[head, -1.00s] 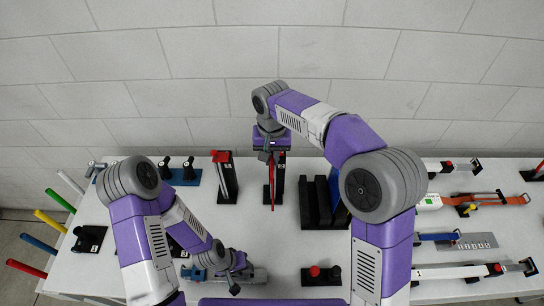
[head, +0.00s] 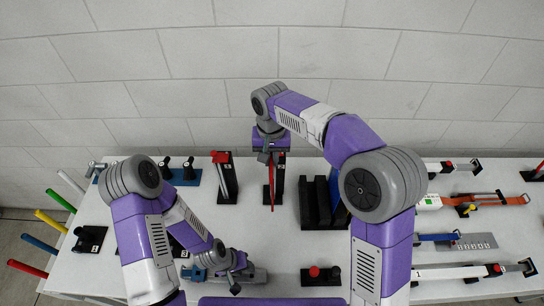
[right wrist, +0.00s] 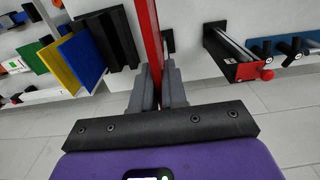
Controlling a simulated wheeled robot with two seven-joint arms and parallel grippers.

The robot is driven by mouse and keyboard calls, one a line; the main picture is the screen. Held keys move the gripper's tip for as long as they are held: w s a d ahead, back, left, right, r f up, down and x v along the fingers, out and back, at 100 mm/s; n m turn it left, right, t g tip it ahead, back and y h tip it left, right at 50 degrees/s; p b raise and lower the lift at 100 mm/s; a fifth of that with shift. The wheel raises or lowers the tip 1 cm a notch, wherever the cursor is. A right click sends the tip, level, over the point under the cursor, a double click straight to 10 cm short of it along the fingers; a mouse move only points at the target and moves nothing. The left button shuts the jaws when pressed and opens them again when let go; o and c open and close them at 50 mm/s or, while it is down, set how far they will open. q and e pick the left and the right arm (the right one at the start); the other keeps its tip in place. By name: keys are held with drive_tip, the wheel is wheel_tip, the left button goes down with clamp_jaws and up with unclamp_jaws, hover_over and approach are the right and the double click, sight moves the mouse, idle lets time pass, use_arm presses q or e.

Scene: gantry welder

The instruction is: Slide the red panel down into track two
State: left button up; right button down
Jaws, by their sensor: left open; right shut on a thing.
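The red panel (head: 271,184) is seen nearly edge-on in the head view, a thin upright strip. My right gripper (head: 268,156) is shut on its upper part; in the right wrist view the panel (right wrist: 152,35) runs between the fingers (right wrist: 158,88). A similar track (head: 228,180) stands to the left; neither label is readable. My left gripper (head: 235,287) is open, low near a grey-blue vise.
A black slotted rack (head: 318,205) stands right of the tracks; blue (right wrist: 82,55) and yellow (right wrist: 50,62) panels show beside black slabs in the right wrist view. A black base with red and black knobs (head: 321,274) is in front. Clamps and tools lie at the right.

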drive_tip(key=shift+a+f, duration=0.1)
drive_tip(key=shift+f, duration=0.1)
drive_tip(key=c, duration=1.1)
unclamp_jaws()
drive_tip(key=shift+r, duration=0.15)
wheel_tip(320, 180, up, 8)
drive_tip(key=shift+f, duration=0.2)
drive_tip(key=shift+f, duration=0.1)
